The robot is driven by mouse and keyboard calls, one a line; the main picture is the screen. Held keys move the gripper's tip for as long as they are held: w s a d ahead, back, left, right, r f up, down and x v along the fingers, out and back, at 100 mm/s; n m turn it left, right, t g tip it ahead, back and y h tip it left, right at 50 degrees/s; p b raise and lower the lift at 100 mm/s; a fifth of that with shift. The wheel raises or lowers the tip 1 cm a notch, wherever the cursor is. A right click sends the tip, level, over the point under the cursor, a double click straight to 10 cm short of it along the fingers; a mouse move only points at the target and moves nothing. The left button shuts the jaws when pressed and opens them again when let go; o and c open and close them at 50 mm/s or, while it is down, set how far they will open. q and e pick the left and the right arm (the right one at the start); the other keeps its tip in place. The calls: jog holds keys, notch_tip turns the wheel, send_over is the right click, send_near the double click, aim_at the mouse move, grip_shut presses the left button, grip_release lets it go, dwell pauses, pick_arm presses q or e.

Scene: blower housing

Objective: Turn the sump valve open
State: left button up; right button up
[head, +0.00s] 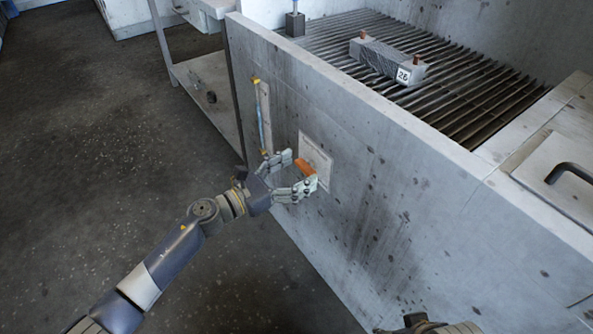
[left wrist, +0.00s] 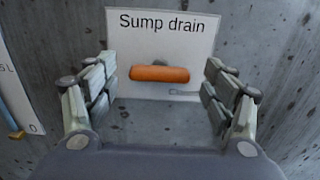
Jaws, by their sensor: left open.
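The sump valve's orange bar handle (head: 304,168) sticks out from a white plate (head: 318,150) on the grey housing wall. In the left wrist view the handle (left wrist: 159,74) lies level across the plate, whose lettering reads "Sump drain" (left wrist: 162,23). My left gripper (head: 297,173) is open and faces the wall at the handle. In the left wrist view its fingers stand to the left and right of the handle, with a gap on each side. The valve's stem is mostly hidden behind the handle. My right gripper is not in view; only a piece of my right arm shows at the bottom edge.
A level gauge (head: 264,118) with yellow ends and a blue tube is on the wall left of the plate. A grey block marked 26 (head: 385,58) sits on the grating (head: 460,92) above. A lid with a dark handle (head: 570,172) is at right. Floor at left is clear.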

pick_arm(q)
jog(key=shift+w+d, duration=0.15)
jog(key=shift+c, duration=0.6)
jog(key=c, duration=1)
jog(key=shift+o, duration=0.2)
